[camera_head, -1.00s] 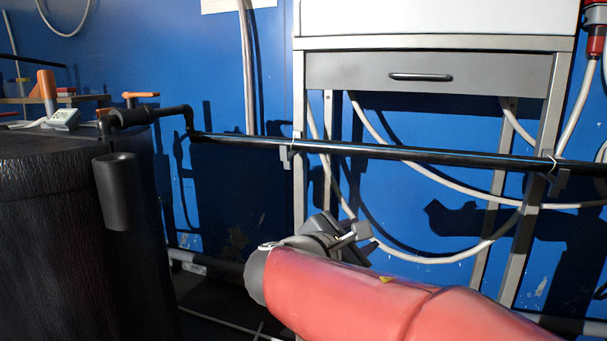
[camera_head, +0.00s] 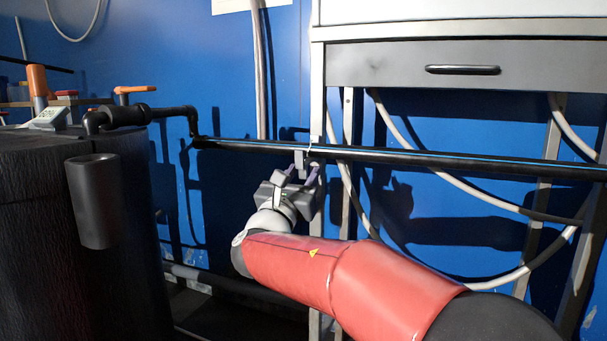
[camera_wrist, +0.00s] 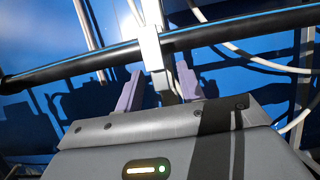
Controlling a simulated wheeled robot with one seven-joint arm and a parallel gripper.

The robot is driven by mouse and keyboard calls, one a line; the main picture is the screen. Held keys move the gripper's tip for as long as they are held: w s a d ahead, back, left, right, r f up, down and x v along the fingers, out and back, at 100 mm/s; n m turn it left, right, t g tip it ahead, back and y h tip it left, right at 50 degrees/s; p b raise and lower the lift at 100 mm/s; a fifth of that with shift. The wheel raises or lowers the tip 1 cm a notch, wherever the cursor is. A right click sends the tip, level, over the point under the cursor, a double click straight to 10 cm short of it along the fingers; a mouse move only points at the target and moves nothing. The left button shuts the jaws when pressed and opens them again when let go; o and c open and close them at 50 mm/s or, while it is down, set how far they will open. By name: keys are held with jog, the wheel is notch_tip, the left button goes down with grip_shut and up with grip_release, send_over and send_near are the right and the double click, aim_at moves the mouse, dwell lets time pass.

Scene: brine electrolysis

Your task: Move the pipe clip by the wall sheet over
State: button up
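The pipe clip (camera_head: 300,160) is a small grey piece on the black pipe (camera_head: 420,157), near the left leg of the metal stand. The white wall sheet (camera_head: 233,5) is above it to the left, cut off by the top edge. In the wrist view the clip (camera_wrist: 150,48) crosses the pipe as a pale band, and a darker grey part hangs below. My gripper (camera_head: 298,176) is just below the pipe, pointing up at the clip. In the wrist view its two fingers (camera_wrist: 158,88) stand apart, one on each side of the clip's lower part. Contact is not clear.
A dark tank (camera_head: 40,220) with a grey cylinder (camera_head: 93,200) stands at left. The metal stand (camera_head: 318,100) with a drawer (camera_head: 460,70) is behind the pipe. Pale hoses (camera_head: 400,130) loop beneath the drawer against the blue wall.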

jog(key=shift+w+d+r, duration=0.15)
jog(key=shift+w, duration=0.2)
grip_shut()
jog(key=shift+r, duration=0.1)
